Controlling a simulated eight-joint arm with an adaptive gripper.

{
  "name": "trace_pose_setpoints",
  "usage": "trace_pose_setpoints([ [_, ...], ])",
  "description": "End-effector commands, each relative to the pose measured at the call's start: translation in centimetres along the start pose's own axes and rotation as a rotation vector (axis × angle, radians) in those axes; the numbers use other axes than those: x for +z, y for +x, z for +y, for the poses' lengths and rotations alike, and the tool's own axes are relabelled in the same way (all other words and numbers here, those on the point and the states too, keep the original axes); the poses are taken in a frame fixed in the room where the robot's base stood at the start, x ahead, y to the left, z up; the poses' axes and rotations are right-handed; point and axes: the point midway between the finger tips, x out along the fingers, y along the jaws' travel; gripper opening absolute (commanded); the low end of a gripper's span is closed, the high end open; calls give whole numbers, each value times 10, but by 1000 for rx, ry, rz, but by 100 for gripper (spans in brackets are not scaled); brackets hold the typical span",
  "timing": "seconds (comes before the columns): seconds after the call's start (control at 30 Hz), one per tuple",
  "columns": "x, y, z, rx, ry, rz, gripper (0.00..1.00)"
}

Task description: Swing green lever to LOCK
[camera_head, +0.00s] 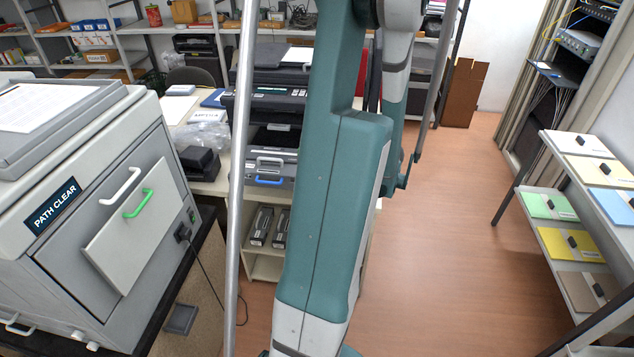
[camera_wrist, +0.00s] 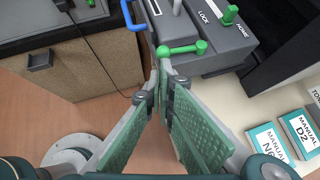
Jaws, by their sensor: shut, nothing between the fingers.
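In the wrist view, a green bar with a rounded knob end (camera_wrist: 185,48) lies across the front of a dark grey housing (camera_wrist: 215,60). A second green part, an upright knob (camera_wrist: 230,14), stands on the housing's top between the LOCK and HOME labels. I cannot tell whether the two are one lever. My gripper (camera_wrist: 163,63) is shut and empty, its tips just in front of the bar's left part; contact is unclear. In the head view my arm hides the gripper and this green lever.
A blue handle (camera_wrist: 133,14) is left of the fingertips. Manual boxes (camera_wrist: 300,130) lie on a pale surface at right. In the head view, a grey machine (camera_head: 105,140) with a green handle (camera_head: 138,203) stands at left, a printer (camera_head: 270,105) behind my arm, and shelves (camera_head: 560,205) at right.

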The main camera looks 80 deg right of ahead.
Motion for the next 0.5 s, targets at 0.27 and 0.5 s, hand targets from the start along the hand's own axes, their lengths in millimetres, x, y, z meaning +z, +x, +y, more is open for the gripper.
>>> trace_pose_setpoints([
  [0.27,1,2,3,-51,41,0,0],
  [0.5,2,3,4,-83,67,0,0],
])
